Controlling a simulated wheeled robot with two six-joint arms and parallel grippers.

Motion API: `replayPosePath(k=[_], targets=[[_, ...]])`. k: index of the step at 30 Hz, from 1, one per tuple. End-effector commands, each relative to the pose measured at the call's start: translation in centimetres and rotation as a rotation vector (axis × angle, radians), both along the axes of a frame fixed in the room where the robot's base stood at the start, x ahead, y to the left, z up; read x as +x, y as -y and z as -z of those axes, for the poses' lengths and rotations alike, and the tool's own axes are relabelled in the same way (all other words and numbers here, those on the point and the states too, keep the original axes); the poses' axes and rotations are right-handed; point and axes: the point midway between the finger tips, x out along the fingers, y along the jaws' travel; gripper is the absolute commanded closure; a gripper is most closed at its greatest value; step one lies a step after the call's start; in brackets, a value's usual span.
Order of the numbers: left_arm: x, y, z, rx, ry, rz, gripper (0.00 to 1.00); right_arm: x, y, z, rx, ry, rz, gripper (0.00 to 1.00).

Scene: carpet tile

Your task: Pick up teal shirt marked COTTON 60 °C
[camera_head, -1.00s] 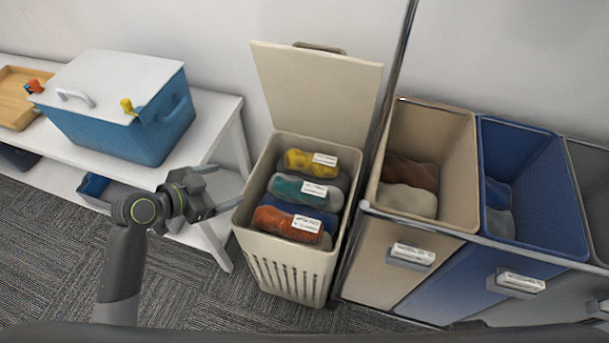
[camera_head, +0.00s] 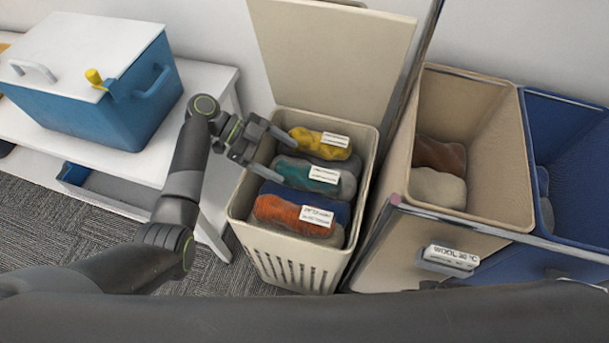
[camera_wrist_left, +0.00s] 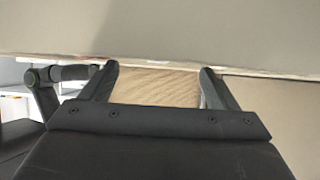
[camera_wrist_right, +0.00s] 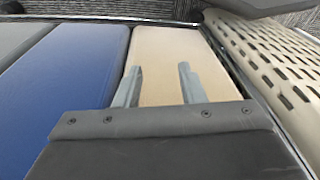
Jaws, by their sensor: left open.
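The teal shirt (camera_head: 296,172) lies rolled with grey cloth in the cream laundry basket (camera_head: 237,208), between a yellow roll (camera_head: 308,138) and an orange roll (camera_head: 280,212). Its white label (camera_head: 323,175) is too small to read. My left gripper (camera_head: 284,160) is open and empty over the basket's left rim, its tips near the teal and yellow rolls. In the left wrist view its fingers (camera_wrist_left: 160,72) are apart before pale surfaces; no shirt shows there. My right gripper (camera_wrist_right: 160,70) is open and empty above a beige bin front, outside the head view.
The basket's lid (camera_head: 325,50) stands open behind it. A metal post rises between the basket and a beige bin (camera_head: 468,100) holding brown and cream cloth. A blue bin (camera_head: 570,125) is farther right. A blue box (camera_head: 125,105) with white lid stands on the white bench (camera_head: 200,85) at left.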

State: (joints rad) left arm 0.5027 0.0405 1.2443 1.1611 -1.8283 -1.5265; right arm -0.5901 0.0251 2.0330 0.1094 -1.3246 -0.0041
Motion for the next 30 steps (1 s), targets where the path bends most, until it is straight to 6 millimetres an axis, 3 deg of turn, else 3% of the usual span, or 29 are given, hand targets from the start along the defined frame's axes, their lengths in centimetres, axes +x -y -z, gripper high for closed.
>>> replayPosePath(k=[12,21,30], targets=[[-1.8,4.7,2.1,-0.001,-0.001,-0.003,0.18,0.4,-0.1,-0.4,0.009,0.030,-0.001,0.64],[-1.9,5.0,2.1,0.002,0.000,-0.004,0.19,0.4,-0.2,-0.7,0.012,0.036,-0.002,0.64],[-1.9,5.0,2.1,0.002,0.000,-0.004,0.59,0.4,-0.2,-0.7,0.012,0.035,-0.002,0.64]])
